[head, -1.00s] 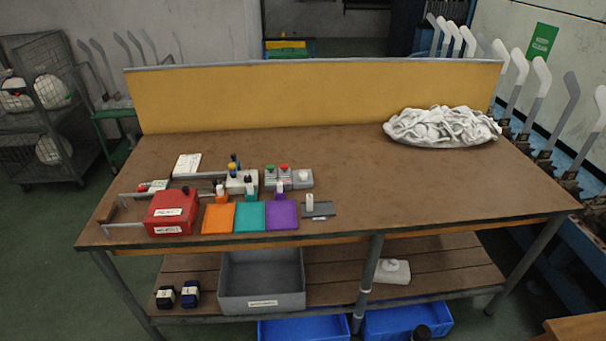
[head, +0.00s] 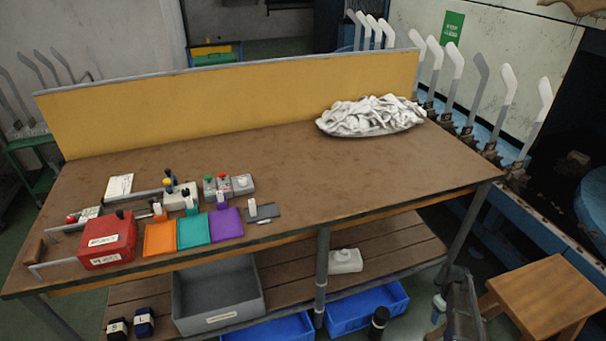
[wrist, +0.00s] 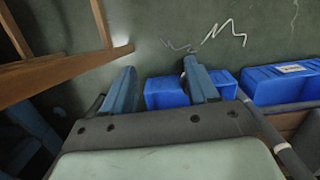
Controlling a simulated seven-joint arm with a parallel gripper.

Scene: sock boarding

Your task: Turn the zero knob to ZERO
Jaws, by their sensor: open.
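The workbench (head: 300,165) carries a cluster of devices on its left half. A red box (head: 107,240) with white labels has a small dark knob (head: 120,214) on top. Behind the coloured pads is a grey box (head: 242,184) with a white round top, next to small units with a green button (head: 209,179) and a red button (head: 222,177). The labels are too small to read, so I cannot tell which part is the zero knob. My gripper (wrist: 160,84) is open and empty in the wrist view, pointing toward the floor, away from the devices.
Orange, teal and purple pads (head: 227,223) lie at the bench front. A white cloth pile (head: 370,115) lies at the back right. A wooden stool (head: 545,295) stands right of the bench. Blue bins (head: 365,308) sit underneath. The right half of the bench top is mostly clear.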

